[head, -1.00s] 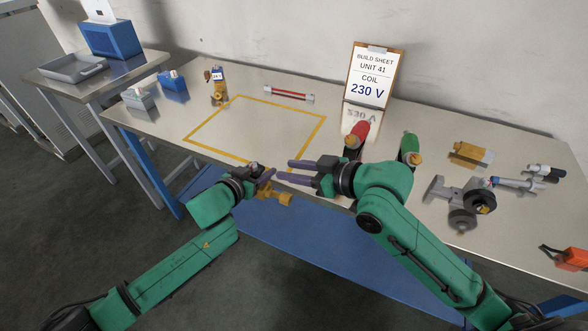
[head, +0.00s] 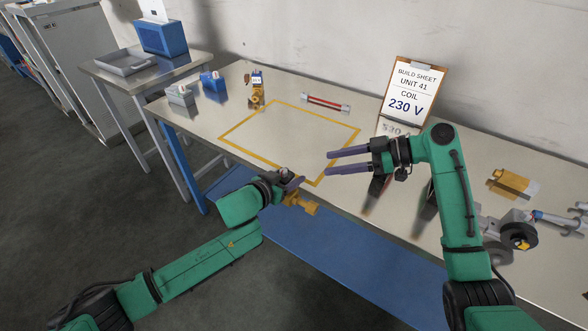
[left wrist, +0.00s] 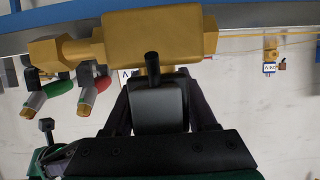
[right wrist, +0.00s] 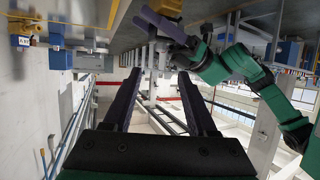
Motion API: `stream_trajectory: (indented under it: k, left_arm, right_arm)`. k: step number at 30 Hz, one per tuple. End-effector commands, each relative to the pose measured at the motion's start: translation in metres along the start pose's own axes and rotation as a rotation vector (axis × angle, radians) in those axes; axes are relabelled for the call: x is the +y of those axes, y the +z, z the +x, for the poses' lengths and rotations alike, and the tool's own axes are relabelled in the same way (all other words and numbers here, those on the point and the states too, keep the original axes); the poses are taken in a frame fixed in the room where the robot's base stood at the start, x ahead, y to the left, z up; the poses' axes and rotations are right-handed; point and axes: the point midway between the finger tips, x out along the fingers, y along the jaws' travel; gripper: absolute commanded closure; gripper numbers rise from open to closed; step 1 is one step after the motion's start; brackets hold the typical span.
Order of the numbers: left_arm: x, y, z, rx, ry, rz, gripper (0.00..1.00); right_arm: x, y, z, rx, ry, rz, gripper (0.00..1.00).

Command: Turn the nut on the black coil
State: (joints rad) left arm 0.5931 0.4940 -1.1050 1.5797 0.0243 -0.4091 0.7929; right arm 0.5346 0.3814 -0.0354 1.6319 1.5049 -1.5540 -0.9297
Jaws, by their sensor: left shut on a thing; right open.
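My left gripper (head: 294,184) is shut on a dark block that looks like the black coil (left wrist: 158,106), just off the table's front edge. A brass valve body (head: 303,202) is joined to it; in the left wrist view the brass (left wrist: 150,38) lies across the fingertips, with a short black stem in front. I cannot make out the nut clearly. My right gripper (head: 330,162) is open and empty, above the table, up and right of the left gripper and apart from the valve.
A yellow-taped square (head: 232,133) on the table is empty. A brass valve labelled 24 V (head: 257,97), a blue box (head: 214,86) and a glass tube (head: 325,104) stand behind it. A build sheet (head: 408,92) reads 230 V. Red-handled (left wrist: 63,88) and green-handled (left wrist: 98,84) tools stand nearby.

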Motion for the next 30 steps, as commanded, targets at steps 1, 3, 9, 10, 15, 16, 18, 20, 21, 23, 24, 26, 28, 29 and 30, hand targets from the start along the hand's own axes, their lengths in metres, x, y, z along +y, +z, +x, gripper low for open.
stream_trajectory:
  k: [1,3,9,10,15,16,18,20,21,23,24,26,28,29,30]
  left_arm:
    - [0.000,-0.002,0.000,0.004,0.001,0.001,1.00]
    - [0.000,-0.002,0.000,0.004,0.001,0.001,1.00]
    - [0.000,-0.002,0.000,0.004,0.001,0.001,1.00]
    - [0.000,-0.002,0.000,0.004,0.001,0.001,1.00]
    - [0.000,-0.002,0.000,0.004,0.001,0.001,1.00]
    - [0.000,-0.002,0.000,0.004,0.001,0.001,1.00]
    - [0.000,-0.002,0.000,0.004,0.001,0.001,1.00]
    - [0.000,-0.002,0.000,0.004,0.001,0.001,1.00]
    - [0.000,-0.002,0.000,0.004,0.001,0.001,1.00]
    - [0.000,-0.002,0.000,0.004,0.001,0.001,1.00]
    - [0.000,-0.002,0.000,0.004,0.001,0.001,1.00]
    - [0.000,-0.002,0.000,0.004,0.001,0.001,1.00]
    - [0.000,-0.002,0.000,0.004,0.001,0.001,1.00]
    - [0.000,-0.002,0.000,0.004,0.001,0.001,1.00]
    - [0.000,-0.002,0.000,0.004,0.001,0.001,1.00]
  right_arm:
    - [-0.001,0.000,0.006,0.002,-0.004,-0.001,0.42]
    - [-0.001,0.000,0.020,0.001,-0.004,0.000,0.42]
    - [-0.001,0.001,0.072,-0.001,-0.004,0.002,0.42]
    - [-0.001,0.000,0.079,0.000,-0.002,0.002,0.42]
    - [0.000,0.001,0.109,-0.003,0.000,0.003,0.42]
    - [0.000,0.001,0.112,-0.002,0.001,0.002,0.42]
    - [0.000,0.001,0.115,-0.003,0.001,0.002,0.42]
    - [0.000,0.001,0.117,-0.004,0.002,0.002,0.42]
    - [0.000,0.001,0.117,-0.004,0.002,0.002,0.42]
    - [0.000,0.002,0.116,-0.004,0.002,0.002,0.42]
    - [0.000,0.002,0.116,-0.004,0.002,0.002,0.42]
    - [0.000,0.002,0.116,-0.004,0.002,0.002,0.58]
    - [0.000,0.002,0.116,-0.004,0.002,0.002,0.84]
    - [0.000,0.002,0.116,-0.004,0.002,0.002,0.96]
    - [0.000,0.002,0.116,-0.004,0.003,0.002,1.00]
